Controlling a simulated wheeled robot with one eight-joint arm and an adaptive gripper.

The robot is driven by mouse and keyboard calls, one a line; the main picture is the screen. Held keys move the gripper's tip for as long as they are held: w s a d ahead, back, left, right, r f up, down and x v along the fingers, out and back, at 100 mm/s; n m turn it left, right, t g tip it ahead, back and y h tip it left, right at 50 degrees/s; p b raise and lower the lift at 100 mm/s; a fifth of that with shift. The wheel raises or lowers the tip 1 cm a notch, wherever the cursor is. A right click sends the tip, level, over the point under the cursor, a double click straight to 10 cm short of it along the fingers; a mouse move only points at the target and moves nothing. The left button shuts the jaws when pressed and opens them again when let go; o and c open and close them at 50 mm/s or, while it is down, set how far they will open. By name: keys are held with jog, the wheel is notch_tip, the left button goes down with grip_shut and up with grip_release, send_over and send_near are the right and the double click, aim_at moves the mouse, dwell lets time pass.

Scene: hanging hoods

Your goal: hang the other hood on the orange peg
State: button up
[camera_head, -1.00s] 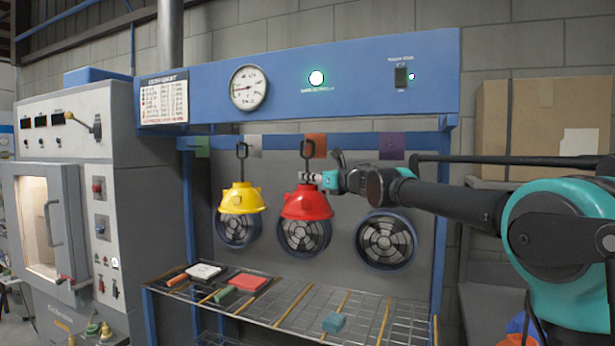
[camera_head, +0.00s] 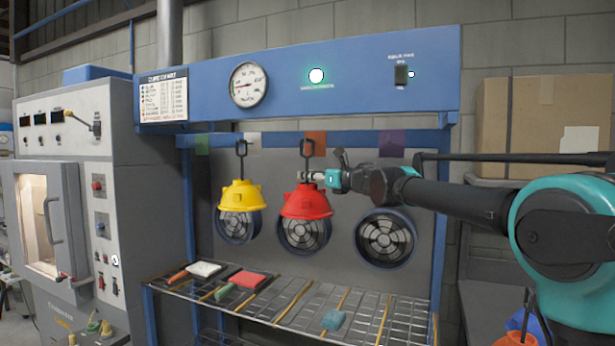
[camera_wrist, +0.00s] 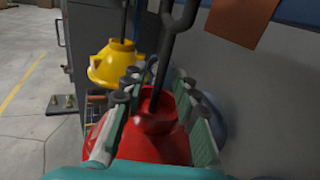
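The red hood (camera_head: 307,203) hangs upright by its dark hook in front of the orange marker (camera_head: 318,144). The peg tip under the hook is too small to make out. The yellow hood (camera_head: 241,197) hangs to its left, by the white marker (camera_head: 252,143). My gripper (camera_head: 312,177) is at the red hood's top, coming from the right. In the wrist view its fingers (camera_wrist: 158,100) stand apart on both sides of the neck of the red hood (camera_wrist: 155,125), with the hook rod rising between them. The fingers look open; any contact is hard to tell.
A purple marker (camera_head: 391,144) at the right has no hood under it. Round fans sit in the back panel. A wire shelf (camera_head: 290,305) below holds several small items. A blue beam (camera_head: 300,85) runs above; a cardboard box (camera_head: 545,125) stands right.

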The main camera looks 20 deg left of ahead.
jog(key=v, duration=1.1)
jog(key=w+d+f+m+t+h, duration=0.3)
jog(key=d+m+t+h, duration=0.1)
jog(key=d+m, duration=0.45)
jog(key=w+d+f+m+t+h, duration=0.3)
jog(key=w+d+f+m+t, duration=0.15)
jog(key=d+m, duration=0.4)
jog(key=s+d+f+m+h, duration=0.2)
jog(key=d+f+m+h, duration=0.3)
jog(key=d+f+m, duration=0.3)
jog(key=s+d+f+m+h, duration=0.35)
jog(key=d+f+m, duration=0.25)
jog(key=d, duration=0.3)
jog(key=s+d+f+m+g+h, duration=0.1)
jog(key=s+d+f+m+g, duration=0.35)
jog(key=f, duration=0.45)
jog(key=s+d+f+m+g+h, duration=0.2)
jog(key=s+d+f+m, duration=0.2)
jog(key=s+f+m, duration=0.4)
jog(key=s+a+f+m+g+y, duration=0.2)
jog(key=s+f+m+g, duration=0.3)
jog(key=s+f, duration=1)
jog(key=s+g, duration=0.1)
jog(key=s, duration=0.1)
jog(key=shift+s, duration=0.35)
jog(key=shift+a+y, duration=0.15)
jog(key=shift+y, duration=0.1)
jog(key=shift+c, duration=0.4)
